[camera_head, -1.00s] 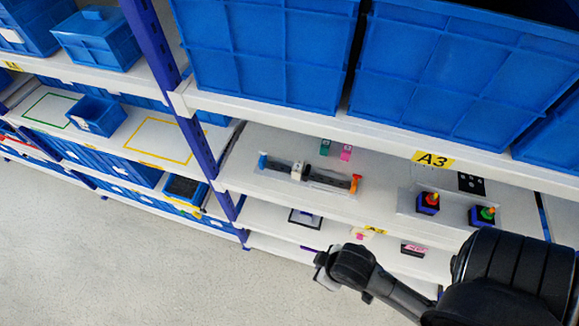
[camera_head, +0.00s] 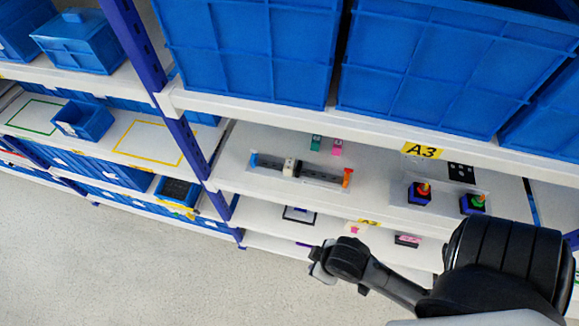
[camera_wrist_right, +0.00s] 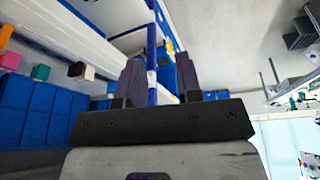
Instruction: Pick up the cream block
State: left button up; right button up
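A small cream block (camera_head: 290,167) with a dark part beside it sits on a dark rail (camera_head: 320,175) on the A3 shelf. Another cream piece (camera_head: 356,229) with a pink mark lies on the shelf below; which one is the task's block I cannot tell. In the right wrist view a small cream-and-black block (camera_wrist_right: 78,70) shows left of the fingers. My right gripper (camera_head: 322,264) is below and in front of the shelves, apart from both cream pieces. Its fingers are spread and empty in the right wrist view (camera_wrist_right: 160,80). My left gripper is not in view.
Green (camera_head: 316,142) and pink (camera_head: 337,147) blocks stand behind the rail. Large blue bins (camera_head: 250,50) fill the shelf above. The floor (camera_head: 130,270) is clear.

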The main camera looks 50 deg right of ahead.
jog(key=o, duration=1.1)
